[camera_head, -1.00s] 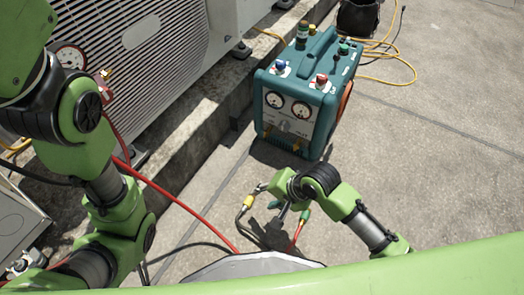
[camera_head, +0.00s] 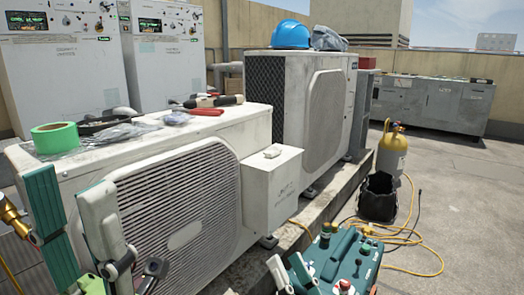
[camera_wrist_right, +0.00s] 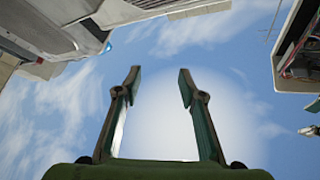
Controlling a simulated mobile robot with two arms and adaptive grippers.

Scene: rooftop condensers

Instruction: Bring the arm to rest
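My left gripper (camera_head: 68,183) is at the lower left of the head view, its two teal-and-grey fingers upright and spread in front of the near condenser (camera_head: 190,205). Nothing shows between them. My right gripper (camera_head: 288,259) is at the bottom middle of the head view, beside the teal recovery machine (camera_head: 338,262); only its upright finger ends show. In the right wrist view, my right gripper (camera_wrist_right: 160,76) has both fingers apart, with only sky between them. The rest of both arms is mostly out of the head view.
Green tape (camera_head: 55,138) and red-handled tools (camera_head: 207,103) lie on the near condenser. A blue helmet (camera_head: 291,35) sits on the far condenser (camera_head: 318,105). A black bucket (camera_head: 378,198), a gas cylinder (camera_head: 391,153) and yellow hose (camera_head: 425,268) occupy the floor; the right side is open.

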